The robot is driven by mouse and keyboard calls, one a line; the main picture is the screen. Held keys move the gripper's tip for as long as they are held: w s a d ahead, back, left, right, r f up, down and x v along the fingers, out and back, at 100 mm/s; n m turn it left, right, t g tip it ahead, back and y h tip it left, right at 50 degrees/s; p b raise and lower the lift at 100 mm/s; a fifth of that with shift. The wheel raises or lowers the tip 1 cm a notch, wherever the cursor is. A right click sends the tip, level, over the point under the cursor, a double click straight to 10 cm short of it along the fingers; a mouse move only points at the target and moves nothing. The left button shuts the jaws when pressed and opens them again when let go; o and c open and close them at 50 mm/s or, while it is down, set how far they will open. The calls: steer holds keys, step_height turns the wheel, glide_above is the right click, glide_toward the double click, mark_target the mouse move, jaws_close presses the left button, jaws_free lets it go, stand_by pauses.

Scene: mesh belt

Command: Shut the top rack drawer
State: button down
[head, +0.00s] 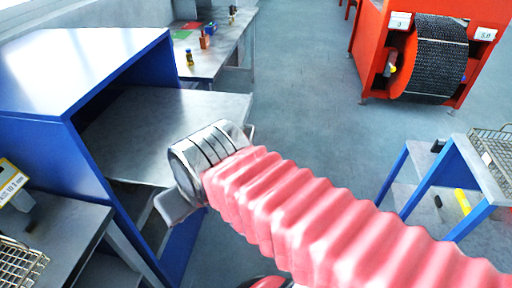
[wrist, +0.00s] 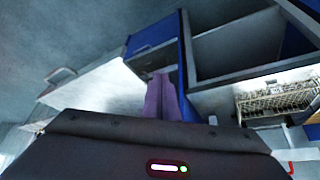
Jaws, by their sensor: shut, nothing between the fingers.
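The blue rack (head: 40,140) stands at the left in the head view, with a pale top. Its top drawer (head: 180,108), a flat grey panel, sticks out of the rack to the right. In the wrist view the pale drawer (wrist: 105,92) lies left of the fingers, with a handle (wrist: 62,75) at its far left end. The rack's blue edge (wrist: 152,36) is above the fingers. My gripper (wrist: 161,78) is shut and empty, its purple fingers overlapping the drawer's edge beside the rack. I cannot tell whether they touch. In the head view my wrist hides the fingers.
A bench with small items (head: 215,55) stands behind the rack. An orange machine with a black mesh roll (head: 440,60) is at the back right. A blue-framed cart (head: 418,190) is at the right. A wire basket (head: 20,262) sits at the lower left. Open floor lies between.

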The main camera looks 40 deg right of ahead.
stand_by(0.4)
steer(key=shift+d, duration=0.1)
steer(key=d+f+m+t+y, duration=0.1)
steer(key=d+m+y, duration=0.3)
steer(key=d+m, duration=2.6)
steer(key=d, duration=0.3)
steer(key=shift+w+d+f, duration=0.2)
steer(key=shift+w, duration=0.15)
